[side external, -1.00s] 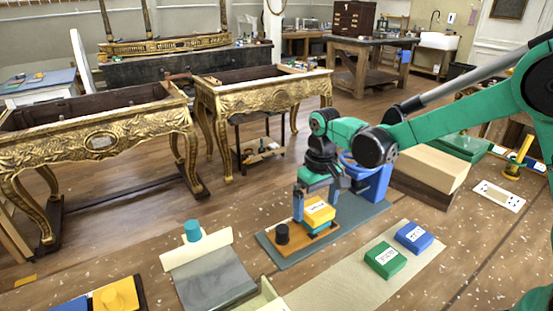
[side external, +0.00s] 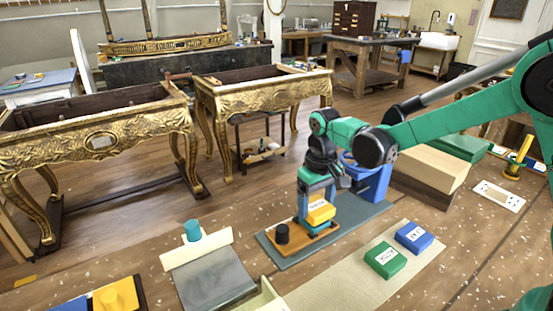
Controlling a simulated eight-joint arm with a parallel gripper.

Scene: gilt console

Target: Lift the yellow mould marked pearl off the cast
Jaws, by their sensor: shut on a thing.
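The yellow mould (side external: 320,212) has a white label on top, too small to read. It sits over a blue block (side external: 316,228) on an orange-brown board (side external: 293,246). My gripper (side external: 316,205) points down from above and is shut on the yellow mould, with a finger at its left side. The far finger is largely hidden. I cannot tell whether the mould and the blue block below it are touching.
A black cylinder (side external: 282,233) stands left of the mould on the board. A grey-blue mat (side external: 350,222) lies beneath. Green (side external: 385,260) and blue (side external: 413,237) labelled blocks sit right on a pale strip.

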